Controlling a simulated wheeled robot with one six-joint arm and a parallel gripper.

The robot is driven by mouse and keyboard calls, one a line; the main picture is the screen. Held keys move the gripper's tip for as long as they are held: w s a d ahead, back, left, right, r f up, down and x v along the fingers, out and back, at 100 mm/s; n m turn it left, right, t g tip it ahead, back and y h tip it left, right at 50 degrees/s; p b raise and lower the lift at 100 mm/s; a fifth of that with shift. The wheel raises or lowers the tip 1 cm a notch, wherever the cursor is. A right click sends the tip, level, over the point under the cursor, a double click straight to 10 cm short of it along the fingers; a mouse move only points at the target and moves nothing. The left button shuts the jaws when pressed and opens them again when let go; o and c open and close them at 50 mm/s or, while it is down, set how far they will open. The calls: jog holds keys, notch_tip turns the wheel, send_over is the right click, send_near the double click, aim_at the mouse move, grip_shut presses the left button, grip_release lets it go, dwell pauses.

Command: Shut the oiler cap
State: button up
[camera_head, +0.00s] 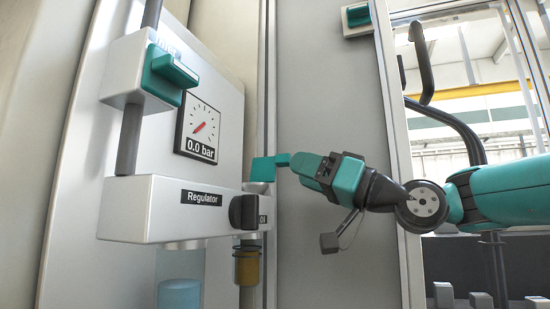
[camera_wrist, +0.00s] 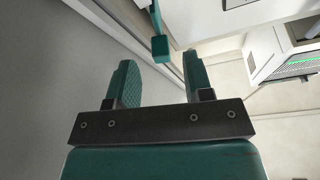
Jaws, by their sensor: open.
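The oiler is at the right end of the regulator (camera_head: 140,208) in the head view, with an amber bowl (camera_head: 246,266) below and a small grey neck (camera_head: 257,187) on top.
A black knob (camera_head: 244,212) sits on the regulator's front right. A gauge (camera_head: 198,128) reading 0.0 bar and a teal valve handle (camera_head: 172,70) are above. A clear bowl with blue liquid (camera_head: 180,292) hangs below. A grey wall panel (camera_head: 325,80) stands behind my gripper.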

aim_at(279, 165)
jog(key=p+x, duration=0.1)
jog(key=x, duration=0.5)
jog(key=shift+w+a, duration=0.15)
jog(key=shift+a, duration=0.15)
jog(key=shift+c, duration=0.2)
grip_shut()
jog(key=shift+s+a+f+n+g+b, duration=0.15)
jog(key=shift+n+g+b, duration=0.1)
jog(key=shift+n+b, duration=0.4)
jog(key=shift+s+d+f+n+g+b, duration=0.1)
jog(key=shift+n+g+b, duration=0.15)
jog(key=shift+n+b, duration=0.35)
jog(key=shift+s+a+r+n+g+y+b, duration=0.15)
jog(key=shift+n+g+y+b, duration=0.2)
jog(key=shift+n, duration=0.2)
jog(key=shift+s+r+n+g, duration=0.2)
jog(key=shift+n+g, duration=0.25)
jog(key=shift+n, duration=0.15)
